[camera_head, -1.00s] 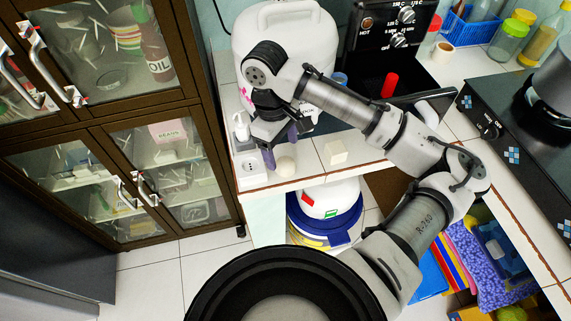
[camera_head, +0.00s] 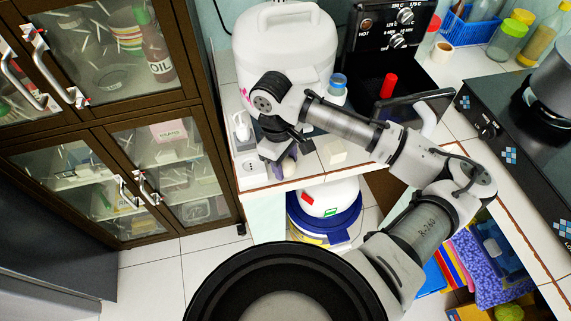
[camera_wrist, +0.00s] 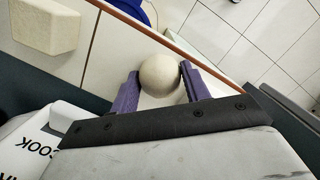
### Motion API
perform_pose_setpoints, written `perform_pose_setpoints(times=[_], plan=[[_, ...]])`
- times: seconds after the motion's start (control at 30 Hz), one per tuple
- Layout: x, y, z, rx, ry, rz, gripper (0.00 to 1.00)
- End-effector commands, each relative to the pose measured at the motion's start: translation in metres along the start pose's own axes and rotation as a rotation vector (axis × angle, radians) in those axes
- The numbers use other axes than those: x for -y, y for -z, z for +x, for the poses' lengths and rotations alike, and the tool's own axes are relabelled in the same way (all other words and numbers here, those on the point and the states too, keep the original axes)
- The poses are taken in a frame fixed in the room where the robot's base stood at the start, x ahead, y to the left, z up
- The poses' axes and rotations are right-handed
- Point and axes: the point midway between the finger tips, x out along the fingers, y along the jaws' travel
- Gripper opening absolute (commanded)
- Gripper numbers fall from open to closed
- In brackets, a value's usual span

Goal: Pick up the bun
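The bun is a round, pale cream ball (camera_head: 287,168) near the front edge of the white tiled counter. In the head view, my gripper (camera_head: 281,157) is over it and partly hides it. In the wrist view, the bun (camera_wrist: 160,76) sits between the two purple fingers of my gripper (camera_wrist: 159,82). The fingers are spread wide, one on each side of the bun. They look very close to its sides; whether they touch it cannot be told. The bun appears to rest on the counter.
A pale block (camera_head: 333,152) lies right of the bun, also in the wrist view (camera_wrist: 44,24). A white socket box (camera_head: 250,170) stands close left. A large white canister (camera_head: 283,50) and a blue-capped bottle (camera_head: 337,88) are behind. The counter's front edge is close.

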Motion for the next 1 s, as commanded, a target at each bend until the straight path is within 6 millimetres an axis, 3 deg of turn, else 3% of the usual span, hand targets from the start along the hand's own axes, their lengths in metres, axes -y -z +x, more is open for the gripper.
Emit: perform_pose_setpoints(times=[0.03, 0.17, 0.57, 0.77, 1.0], plan=[[0.0, 0.0, 0.0, 0.0, 0.0, 0.0, 0.31], [0.0, 0.0, 0.0, 0.0, 0.0, 0.0, 0.16], [0.0, -0.001, -0.009, -0.002, -0.002, 0.001, 0.15], [-0.001, -0.006, -0.045, -0.003, -0.004, 0.0, 0.15], [-0.001, -0.018, -0.117, 0.0, -0.007, 0.0, 0.15]])
